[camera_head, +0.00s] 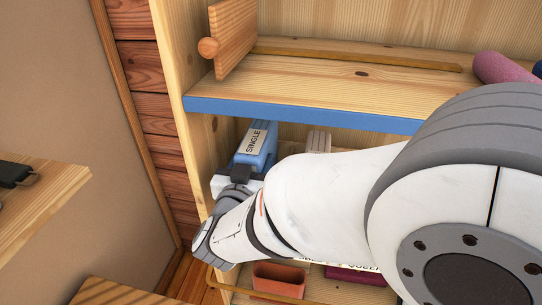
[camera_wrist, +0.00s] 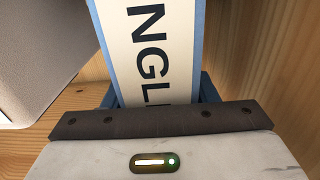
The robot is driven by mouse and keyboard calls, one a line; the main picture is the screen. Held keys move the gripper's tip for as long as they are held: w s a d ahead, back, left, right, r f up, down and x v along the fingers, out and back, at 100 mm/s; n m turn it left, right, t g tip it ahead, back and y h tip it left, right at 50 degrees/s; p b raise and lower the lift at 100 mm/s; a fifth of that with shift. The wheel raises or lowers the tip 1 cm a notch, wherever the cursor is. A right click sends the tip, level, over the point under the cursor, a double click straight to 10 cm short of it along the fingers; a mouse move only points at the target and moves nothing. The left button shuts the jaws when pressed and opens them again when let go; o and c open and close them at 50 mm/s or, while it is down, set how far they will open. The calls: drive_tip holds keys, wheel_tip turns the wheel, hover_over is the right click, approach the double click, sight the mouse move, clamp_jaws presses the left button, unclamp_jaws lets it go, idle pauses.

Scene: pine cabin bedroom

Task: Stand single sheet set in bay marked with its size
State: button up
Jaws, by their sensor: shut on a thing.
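The single sheet set (camera_head: 254,148) is a blue pack with a cream label reading SINGLE. It is inside the shelf compartment below the blue-edged shelf, near the left side wall, and looks roughly upright with a tilt. My gripper (camera_head: 236,178) is shut on its near lower end. In the wrist view the pack (camera_wrist: 152,50) fills the middle, part of its label and blue edges showing, rising from my gripper (camera_wrist: 155,115). My arm hides much of the compartment floor, and I cannot tell whether the pack touches it. No size mark for its bay is clearly readable.
A blue-edged shelf (camera_head: 300,110) lies close above the pack. A pale upright thing (camera_head: 318,141) stands to its right. Below are a terracotta bin (camera_head: 278,281), a dark red thing (camera_head: 355,281) and a partly hidden label ending in QUEEN. A wooden ledge (camera_head: 45,190) juts in at left.

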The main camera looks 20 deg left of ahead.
drive_tip(key=shift+f, duration=1.65)
drive_tip(key=shift+s, duration=0.1)
drive_tip(key=shift+f+b, duration=0.15)
drive_tip(key=shift+b, duration=0.15)
drive_tip(key=o, duration=1.4)
drive_tip(key=shift+s, duration=0.1)
drive_tip(key=s, duration=0.4)
drive_tip(key=s+d, duration=0.1)
drive_tip(key=s, duration=0.6)
drive_tip(key=shift+s+d, duration=0.15)
drive_tip(key=shift+s, duration=0.25)
